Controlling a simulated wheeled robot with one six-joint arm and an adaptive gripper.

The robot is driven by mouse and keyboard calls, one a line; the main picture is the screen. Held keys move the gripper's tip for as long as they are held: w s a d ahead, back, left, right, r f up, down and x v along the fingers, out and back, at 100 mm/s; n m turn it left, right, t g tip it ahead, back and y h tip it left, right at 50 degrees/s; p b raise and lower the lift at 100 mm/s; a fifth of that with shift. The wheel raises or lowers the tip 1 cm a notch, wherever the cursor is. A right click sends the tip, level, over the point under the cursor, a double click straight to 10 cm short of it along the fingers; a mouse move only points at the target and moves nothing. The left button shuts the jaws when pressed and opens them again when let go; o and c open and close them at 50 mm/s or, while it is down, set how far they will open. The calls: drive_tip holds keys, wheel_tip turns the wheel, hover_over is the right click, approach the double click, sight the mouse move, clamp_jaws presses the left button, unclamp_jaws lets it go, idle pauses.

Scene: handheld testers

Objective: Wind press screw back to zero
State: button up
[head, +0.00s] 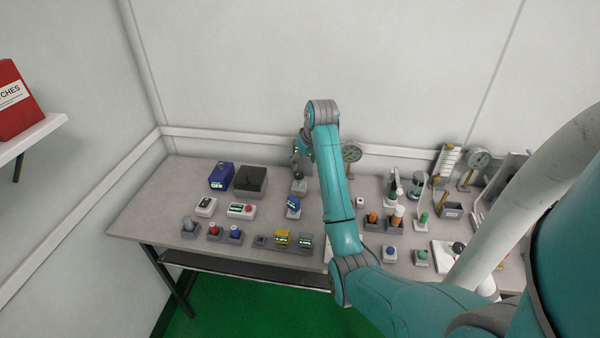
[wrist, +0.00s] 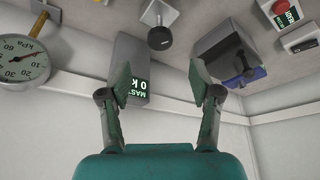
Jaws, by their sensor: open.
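A black round knob on a grey stem (wrist: 160,38), which looks like the press screw, shows at the top middle of the wrist view. In the head view the dark knob (head: 299,175) stands on a grey block just below my gripper. A grey box with a green-lit display reading "MAST" and "0 k" (wrist: 132,62) is behind my left finger in the wrist view, partly covered. My gripper (wrist: 160,80) is open and empty, its fingers apart from the knob. In the head view my gripper (head: 302,152) is partly hidden by my arm.
A round kPa dial gauge (wrist: 22,60) is left in the wrist view. A dark box (head: 250,180) and a blue device (head: 222,176) stand left of the knob. Several small testers crowd the table front. The wall is close behind.

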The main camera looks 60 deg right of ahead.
sight(299, 173)
drive_tip(key=x, duration=0.7)
drive_tip(key=shift+w+d+f, duration=0.15)
drive_tip(key=shift+f, duration=0.2)
drive_tip(key=c, duration=1.1)
